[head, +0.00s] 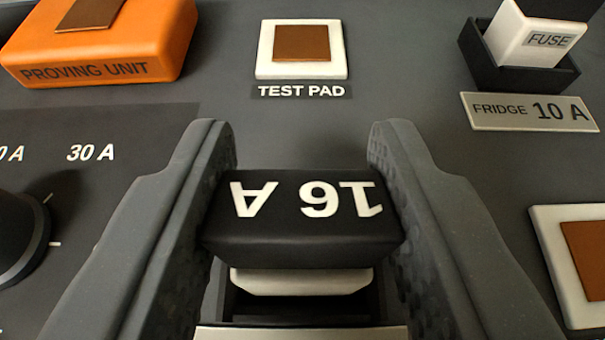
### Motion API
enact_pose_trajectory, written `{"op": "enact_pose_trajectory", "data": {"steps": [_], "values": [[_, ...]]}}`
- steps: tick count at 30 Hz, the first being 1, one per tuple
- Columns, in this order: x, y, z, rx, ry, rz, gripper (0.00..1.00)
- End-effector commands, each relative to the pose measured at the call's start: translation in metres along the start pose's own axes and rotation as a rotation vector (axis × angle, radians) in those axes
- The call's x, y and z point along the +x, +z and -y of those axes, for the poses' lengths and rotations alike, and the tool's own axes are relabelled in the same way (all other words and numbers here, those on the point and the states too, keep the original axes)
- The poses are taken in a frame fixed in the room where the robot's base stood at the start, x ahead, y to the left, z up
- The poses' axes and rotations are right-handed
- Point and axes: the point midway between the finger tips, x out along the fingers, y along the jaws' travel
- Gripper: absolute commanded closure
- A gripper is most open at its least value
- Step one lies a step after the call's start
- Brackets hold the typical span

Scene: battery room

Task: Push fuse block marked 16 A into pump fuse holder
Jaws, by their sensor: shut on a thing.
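The black fuse block (302,222) carries white "16 A" lettering that reads upside down in the picture. My gripper (302,205) is shut on it, one grey finger on each side. A pale piece (300,282) shows just below the block's near edge. It looks like the block's lower part, but I cannot be sure. Under it is a dark holder (300,308), partly hidden by the block and fingers. I cannot tell how deep the block sits in it. A light label plate (300,333) is cut off at the bottom edge, its text out of view.
A white test pad (262,68) with a brown square lies beyond the block. An orange proving unit (150,50) is upper left, a black knob (20,235) at left. A white fuse (525,38) sits in the fridge holder (490,70) upper right. Another brown-and-white pad (550,265) is at right.

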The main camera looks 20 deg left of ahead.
Motion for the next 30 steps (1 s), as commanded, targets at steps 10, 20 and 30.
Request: {"op": "enact_pose_trajectory", "data": {"steps": [10,20,30], "values": [[0.001,0.003,0.000,0.000,0.000,-0.001,0.55],[-0.004,0.002,0.001,0.000,-0.001,-0.001,0.55],[-0.027,0.003,0.001,0.000,-0.001,0.000,0.55]]}}
